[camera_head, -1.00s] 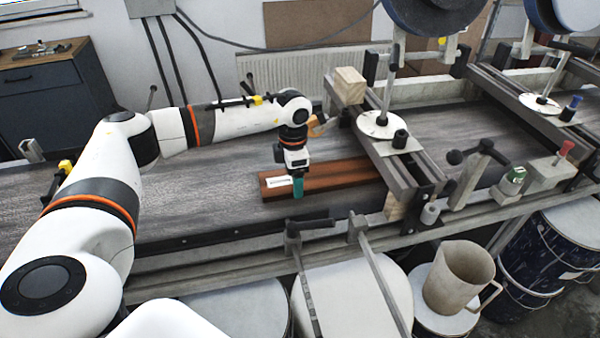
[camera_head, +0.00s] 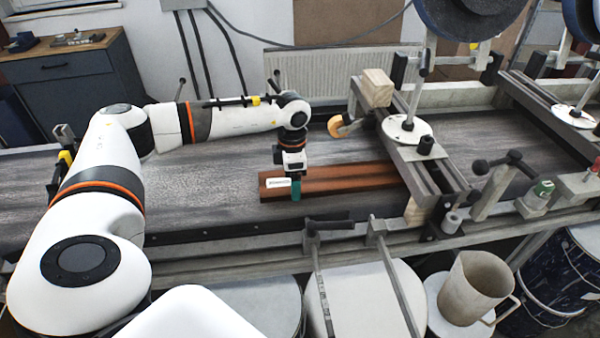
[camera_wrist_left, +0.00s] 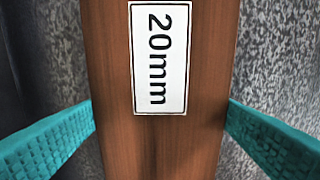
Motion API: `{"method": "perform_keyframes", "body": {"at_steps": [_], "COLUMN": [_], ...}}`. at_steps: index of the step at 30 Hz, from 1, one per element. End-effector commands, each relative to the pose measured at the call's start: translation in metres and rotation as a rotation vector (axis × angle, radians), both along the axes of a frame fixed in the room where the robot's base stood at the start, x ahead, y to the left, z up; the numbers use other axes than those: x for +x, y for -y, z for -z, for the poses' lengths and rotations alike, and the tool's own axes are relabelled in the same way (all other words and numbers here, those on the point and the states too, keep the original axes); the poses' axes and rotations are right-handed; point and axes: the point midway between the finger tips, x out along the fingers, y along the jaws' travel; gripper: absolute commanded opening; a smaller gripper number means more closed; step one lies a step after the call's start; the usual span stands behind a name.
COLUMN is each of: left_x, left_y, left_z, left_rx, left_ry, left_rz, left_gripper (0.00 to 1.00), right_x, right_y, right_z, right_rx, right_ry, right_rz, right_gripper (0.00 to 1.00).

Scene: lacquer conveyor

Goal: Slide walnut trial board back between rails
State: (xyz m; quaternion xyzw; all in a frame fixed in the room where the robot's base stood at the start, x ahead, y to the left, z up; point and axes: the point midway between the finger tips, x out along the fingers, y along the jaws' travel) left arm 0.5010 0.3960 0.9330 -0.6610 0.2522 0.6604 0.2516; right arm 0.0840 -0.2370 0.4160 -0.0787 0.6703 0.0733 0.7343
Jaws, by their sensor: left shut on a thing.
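The walnut trial board (camera_head: 345,180) is a reddish-brown board with a lengthwise groove. It lies flat on the dark grey conveyor belt, its right end at or under the first crossbeam (camera_head: 412,165), where it is hidden. My left gripper (camera_head: 296,190) points down at the board's left part, its teal fingers either side of it. In the left wrist view the fingers (camera_wrist_left: 160,112) touch both edges of the board, which bears a white "20mm" label (camera_wrist_left: 160,58). I cannot make out separate guide rails beside the board. My right gripper is not in view.
The grey belt (camera_head: 200,205) is clear left of the board. A wooden block (camera_head: 376,88) and an orange rounded piece (camera_head: 338,127) sit by the crossbeam. Clamps (camera_head: 325,225) line the front edge. A beige jug (camera_head: 475,285) and drums stand in front.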

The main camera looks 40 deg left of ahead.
Motion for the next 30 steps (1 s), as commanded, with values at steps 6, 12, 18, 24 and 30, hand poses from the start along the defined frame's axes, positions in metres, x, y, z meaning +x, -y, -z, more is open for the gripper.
{"method": "perform_keyframes", "body": {"at_steps": [6, 12, 18, 24, 30], "left_x": [-0.010, -0.019, -0.027, -0.036, -0.045], "left_y": [-0.010, -0.018, -0.025, -0.033, -0.040], "left_z": [0.000, 0.000, 0.000, 0.000, 0.000], "left_rx": [0.001, 0.001, 0.001, 0.001, 0.002], "left_ry": [-0.001, -0.001, -0.001, -0.001, -0.002], "left_rz": [-0.003, -0.003, -0.003, -0.003, -0.003], "left_gripper": [0.54, 0.54, 0.54, 0.54, 0.54], "right_x": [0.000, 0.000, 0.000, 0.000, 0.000], "right_y": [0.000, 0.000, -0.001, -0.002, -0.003], "right_z": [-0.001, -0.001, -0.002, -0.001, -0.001], "right_rx": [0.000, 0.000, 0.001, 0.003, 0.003], "right_ry": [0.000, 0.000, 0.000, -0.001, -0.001], "right_rz": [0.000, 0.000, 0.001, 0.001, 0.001], "right_gripper": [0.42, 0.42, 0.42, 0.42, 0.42]}}
